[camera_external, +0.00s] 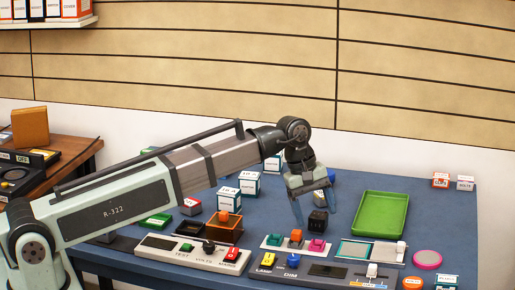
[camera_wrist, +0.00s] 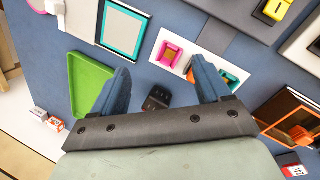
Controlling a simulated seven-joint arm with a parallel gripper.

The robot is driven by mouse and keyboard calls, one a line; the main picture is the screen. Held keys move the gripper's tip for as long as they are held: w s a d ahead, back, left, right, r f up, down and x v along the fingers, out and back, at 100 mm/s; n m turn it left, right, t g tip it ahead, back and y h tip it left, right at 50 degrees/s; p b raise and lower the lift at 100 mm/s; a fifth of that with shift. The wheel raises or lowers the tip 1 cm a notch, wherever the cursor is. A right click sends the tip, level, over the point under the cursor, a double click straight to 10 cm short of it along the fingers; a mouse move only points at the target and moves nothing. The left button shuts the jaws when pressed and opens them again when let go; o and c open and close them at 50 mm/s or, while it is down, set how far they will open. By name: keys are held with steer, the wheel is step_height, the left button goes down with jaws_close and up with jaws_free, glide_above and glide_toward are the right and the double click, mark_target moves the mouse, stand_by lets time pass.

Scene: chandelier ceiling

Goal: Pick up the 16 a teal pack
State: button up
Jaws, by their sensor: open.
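White packs with coloured bands stand behind and beside my forearm in the external view. One with a teal-looking band (camera_external: 249,183) stands left of my gripper; another (camera_external: 228,194) is in front of it, and a third (camera_external: 273,163) is partly hidden behind my arm. Their labels are too small to tell surely which is the 16 A teal pack. My gripper (camera_external: 316,212) points down, open, over a small black block (camera_external: 318,223). In the wrist view, the black block (camera_wrist: 157,98) shows between the spread blue fingers (camera_wrist: 163,78). Nothing is held.
A green tray (camera_external: 381,213) lies right of my gripper, and an orange see-through box (camera_external: 224,230) to the left. A white panel with coloured switches (camera_external: 297,243) is in front. Two small boxes (camera_external: 440,180) stand at the back right.

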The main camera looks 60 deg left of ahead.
steer(key=s+a+r+n+g+y, duration=0.1)
steer(key=a+n, duration=0.2)
steer(key=a, duration=0.5)
steer(key=s+a+r+n+y, duration=0.1)
steer(key=s+a+r+n, duration=0.15)
steer(key=a, duration=0.65)
steer(key=n+g, duration=0.1)
steer(key=n, duration=0.4)
glide_toward(229, 200)
steer(key=w+a+r, duration=0.2)
steer(key=shift+s+f, duration=0.15)
steer(key=shift+f, duration=3.2)
steer(key=shift+s+f, duration=0.15)
steer(key=shift+f, duration=3.2)
steer(key=c, duration=1.1)
steer(key=shift+o, duration=0.2)
